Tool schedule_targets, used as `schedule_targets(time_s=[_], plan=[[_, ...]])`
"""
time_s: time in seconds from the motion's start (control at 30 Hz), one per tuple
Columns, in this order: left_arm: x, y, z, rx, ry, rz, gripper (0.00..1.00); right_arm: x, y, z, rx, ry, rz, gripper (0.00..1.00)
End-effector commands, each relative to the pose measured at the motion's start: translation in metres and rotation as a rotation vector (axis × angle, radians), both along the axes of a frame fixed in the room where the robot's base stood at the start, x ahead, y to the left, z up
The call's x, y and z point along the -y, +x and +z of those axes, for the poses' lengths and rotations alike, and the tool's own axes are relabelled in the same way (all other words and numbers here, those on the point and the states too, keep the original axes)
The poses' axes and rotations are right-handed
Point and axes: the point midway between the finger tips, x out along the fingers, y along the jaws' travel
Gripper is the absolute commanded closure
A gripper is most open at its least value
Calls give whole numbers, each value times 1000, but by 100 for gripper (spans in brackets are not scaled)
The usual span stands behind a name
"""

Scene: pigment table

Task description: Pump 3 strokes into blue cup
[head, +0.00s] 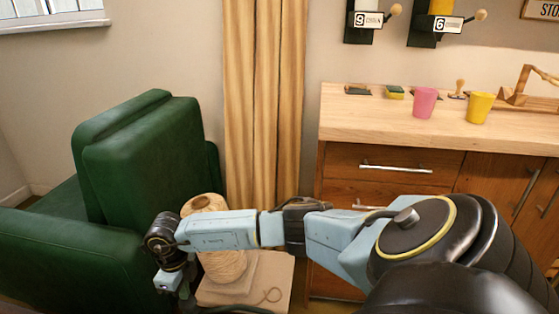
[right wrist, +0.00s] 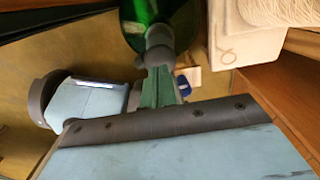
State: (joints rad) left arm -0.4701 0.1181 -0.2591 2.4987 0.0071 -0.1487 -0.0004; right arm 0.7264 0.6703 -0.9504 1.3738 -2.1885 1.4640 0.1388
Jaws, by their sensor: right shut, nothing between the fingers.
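No blue cup can be made out in either view. A pink cup (head: 424,102) and a yellow cup (head: 479,107) stand upright on the wooden counter (head: 350,122) at the right. On the wall above are dispensers labelled 9 (head: 368,20) and 6 (head: 434,25), each with a round-knobbed handle. My right arm reaches across to the left, and my right gripper (head: 178,284) hangs low beside the green armchair, far from the cups. In the right wrist view, its fingers (right wrist: 160,86) are shut and empty. My left gripper is not in view.
A green armchair (head: 140,155) fills the left. A large twine spool (head: 203,203) stands on a pale box (head: 265,277) behind my right forearm. A beige curtain (head: 265,90) hangs between chair and counter. A sponge (head: 395,92) and a wooden rack (head: 520,95) sit on the counter.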

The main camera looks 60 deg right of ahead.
Motion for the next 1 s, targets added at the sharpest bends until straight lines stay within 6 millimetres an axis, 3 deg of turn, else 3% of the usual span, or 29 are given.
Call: schedule_targets(time_s=[0.63,1.0], plan=[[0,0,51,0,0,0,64,1,0,58,0,-1,0,100],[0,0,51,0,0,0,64,0,0,60,0,0,0,100]])
